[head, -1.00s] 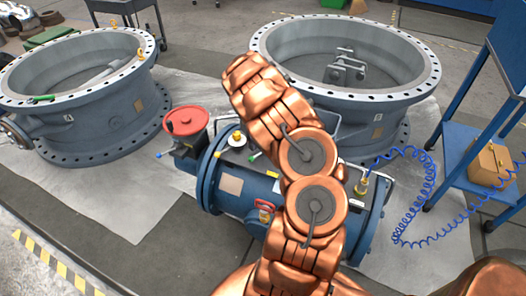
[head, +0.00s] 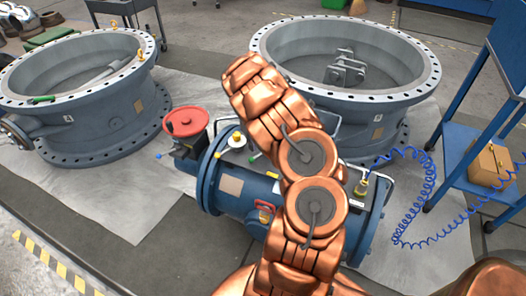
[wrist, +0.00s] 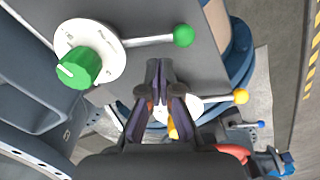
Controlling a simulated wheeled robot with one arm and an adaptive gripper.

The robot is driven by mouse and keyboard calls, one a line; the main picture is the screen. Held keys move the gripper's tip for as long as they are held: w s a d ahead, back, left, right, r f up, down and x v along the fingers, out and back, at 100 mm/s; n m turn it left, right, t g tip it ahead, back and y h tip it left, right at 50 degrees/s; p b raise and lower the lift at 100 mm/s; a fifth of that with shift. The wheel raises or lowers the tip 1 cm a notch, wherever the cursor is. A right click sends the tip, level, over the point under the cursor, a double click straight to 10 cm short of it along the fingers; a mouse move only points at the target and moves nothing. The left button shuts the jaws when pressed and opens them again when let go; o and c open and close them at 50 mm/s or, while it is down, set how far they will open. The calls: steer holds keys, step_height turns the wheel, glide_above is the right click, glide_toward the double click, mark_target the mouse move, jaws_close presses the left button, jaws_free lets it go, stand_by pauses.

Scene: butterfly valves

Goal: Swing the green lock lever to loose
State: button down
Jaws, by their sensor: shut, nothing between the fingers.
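In the wrist view a green knob (wrist: 78,68) sits on a round white disc (wrist: 112,45) on a grey surface. A metal lever runs right from the disc to a green ball end (wrist: 183,36). My gripper (wrist: 160,68) is shut and empty, below and left of the green ball and apart from it in the picture. In the head view a small green-tipped lever (head: 255,157) shows on top of the blue valve actuator (head: 232,186), beside my arm. My gripper is hidden behind my arm there.
A yellow-ended lever (wrist: 240,97) lies just right of my fingers. A red handwheel (head: 186,122) and a yellow-topped white disc (head: 237,139) are left of my arm. Large grey valve rings (head: 130,118) stand behind. A coiled blue hose (head: 425,190) hangs at right.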

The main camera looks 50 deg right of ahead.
mark_target(261, 154)
steer(key=shift+f, duration=0.15)
steer(key=shift+f+b, duration=0.55)
steer(key=shift+f, duration=1.25)
steer(key=shift+s+a+r+p, duration=0.15)
steer(key=shift+s+p, duration=0.1)
steer(key=shift+p, duration=0.1)
